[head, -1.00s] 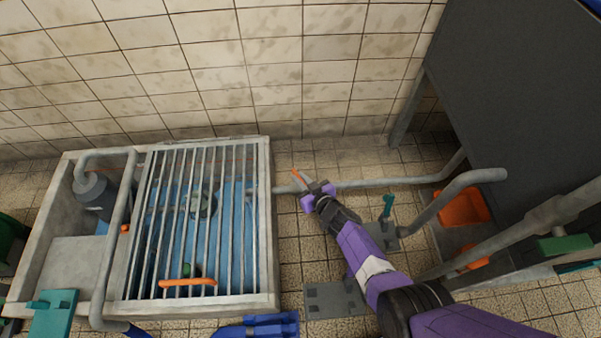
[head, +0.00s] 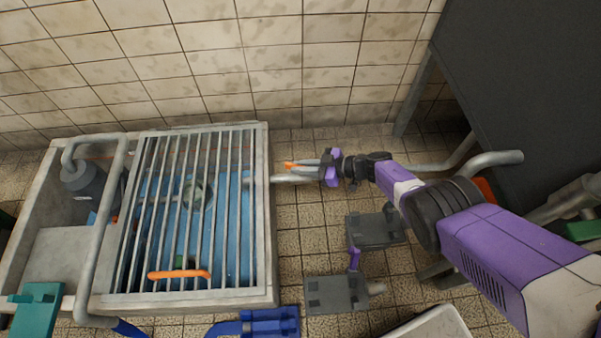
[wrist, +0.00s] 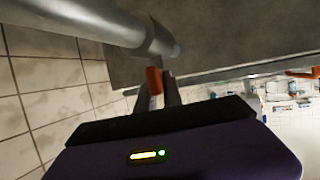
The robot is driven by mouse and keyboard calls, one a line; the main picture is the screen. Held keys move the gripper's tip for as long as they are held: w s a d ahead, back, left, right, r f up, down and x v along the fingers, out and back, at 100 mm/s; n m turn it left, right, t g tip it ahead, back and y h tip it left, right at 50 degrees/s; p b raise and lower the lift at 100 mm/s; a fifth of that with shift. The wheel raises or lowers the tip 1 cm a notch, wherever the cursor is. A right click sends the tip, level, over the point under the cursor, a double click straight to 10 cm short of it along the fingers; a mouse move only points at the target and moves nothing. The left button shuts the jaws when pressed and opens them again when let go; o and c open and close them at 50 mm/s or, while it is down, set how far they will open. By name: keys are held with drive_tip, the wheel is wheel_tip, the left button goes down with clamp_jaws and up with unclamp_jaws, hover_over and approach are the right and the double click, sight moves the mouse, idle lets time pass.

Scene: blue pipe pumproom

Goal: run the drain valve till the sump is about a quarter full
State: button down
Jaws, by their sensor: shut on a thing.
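The sump is a pale concrete basin (head: 262,285) at left in the head view, covered by a barred grate (head: 163,215). Blue liquid (head: 225,240) shows between the bars; I cannot tell its exact level. A grey pipe (head: 283,179) runs along the floor to the sump's right wall. My gripper (head: 304,165) is at this pipe, just right of the sump, shut on an orange lever (head: 290,165). The lever also shows between the fingers in the wrist view (wrist: 153,80). The fingers and pipe overlap, so the valve body is hidden.
A dark tank (head: 520,75) overhangs the right side. Grey floor plates (head: 335,293) lie below my arm. A blue object (head: 262,324) and a pale tray (head: 435,325) are at the front. Tiled wall stands behind.

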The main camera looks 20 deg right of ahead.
drive_tip(key=n+g+b, duration=0.1)
drive_tip(key=b, duration=0.1)
drive_tip(key=n+g+y+b, duration=0.1)
drive_tip(key=b, duration=0.1)
drive_tip(key=shift+w+f+n+y+b, duration=0.15)
drive_tip(key=shift+n+y+b, duration=0.15)
drive_tip(key=shift+b, duration=0.05)
drive_tip(key=shift+n+g+b, duration=0.4)
drive_tip(key=shift+g+b, duration=0.3)
drive_tip(key=shift+b, duration=0.1)
drive_tip(key=shift+r+n+g+y+b, duration=0.25)
drive_tip(key=shift+n+g+y+b, duration=0.05)
drive_tip(key=shift+b, duration=0.15)
drive_tip(key=shift+r, duration=0.15)
drive_tip(key=c, duration=1.5)
unclamp_jaws()
drive_tip(key=shift+p+v, duration=0.5)
drive_tip(key=shift+v, duration=3.35)
